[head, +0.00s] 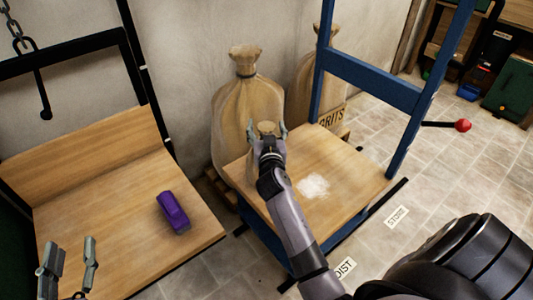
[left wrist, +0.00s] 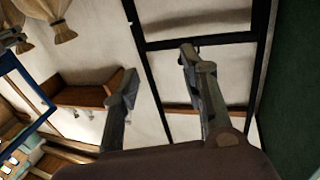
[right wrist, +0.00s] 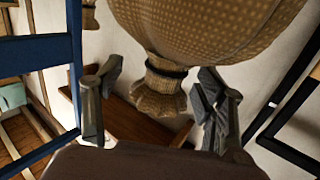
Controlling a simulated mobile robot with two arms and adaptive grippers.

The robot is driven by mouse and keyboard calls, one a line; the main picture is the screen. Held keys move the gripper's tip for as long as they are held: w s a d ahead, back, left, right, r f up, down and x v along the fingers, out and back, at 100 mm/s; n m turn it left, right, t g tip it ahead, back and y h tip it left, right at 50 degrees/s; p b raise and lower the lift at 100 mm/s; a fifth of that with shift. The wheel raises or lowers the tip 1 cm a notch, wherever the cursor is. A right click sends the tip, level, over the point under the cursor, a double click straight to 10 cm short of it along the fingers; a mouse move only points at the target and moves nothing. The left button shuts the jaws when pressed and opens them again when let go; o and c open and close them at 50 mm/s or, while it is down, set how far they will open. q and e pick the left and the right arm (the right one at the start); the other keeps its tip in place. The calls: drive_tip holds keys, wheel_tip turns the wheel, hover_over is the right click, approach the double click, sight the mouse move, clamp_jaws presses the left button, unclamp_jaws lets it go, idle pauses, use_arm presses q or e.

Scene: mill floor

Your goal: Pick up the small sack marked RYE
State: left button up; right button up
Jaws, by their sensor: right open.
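No RYE marking is visible. My left gripper (head: 68,268) is open and empty at the lower left of the head view.
A large tied sack (head: 244,95) and a sack marked GRITS (head: 330,117) stand behind the platform. A purple object (head: 173,212) lies on the left wooden platform (head: 100,220). A white powder patch (head: 314,186) marks the blue-framed platform. A red-knobbed lever (head: 463,125) sticks out right.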

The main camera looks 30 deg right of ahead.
drive_tip(key=shift+s+a+r, duration=0.2)
drive_tip(key=shift+c, duration=0.2)
clamp_jaws()
idle(0.4)
drive_tip(key=shift+w+r, duration=0.1)
drive_tip(key=shift+r, duration=0.05)
idle(0.3)
